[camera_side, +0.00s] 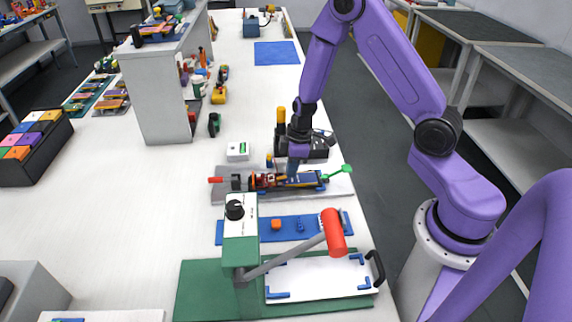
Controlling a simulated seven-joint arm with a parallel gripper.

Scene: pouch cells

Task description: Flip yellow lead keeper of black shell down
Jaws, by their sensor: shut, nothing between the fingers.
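A dark fixture (312,182) lies on a grey plate (228,198) near the table's middle, with a red handle (216,180) at its left end and a green handle (340,170) at its right. It holds small red, yellow and blue parts. I cannot tell which part is the black shell or whether a yellow keeper is up or down. My gripper (292,174) is shut and points down at the fixture's middle, partly hiding it. Whether it touches the fixture is unclear.
A green press (240,245) with a red-handled lever (333,233) stands in front. A blue strip (258,228) lies between press and fixture. A black device (318,150) with a yellow cylinder (281,116) is behind. A white box (237,151) sits back left.

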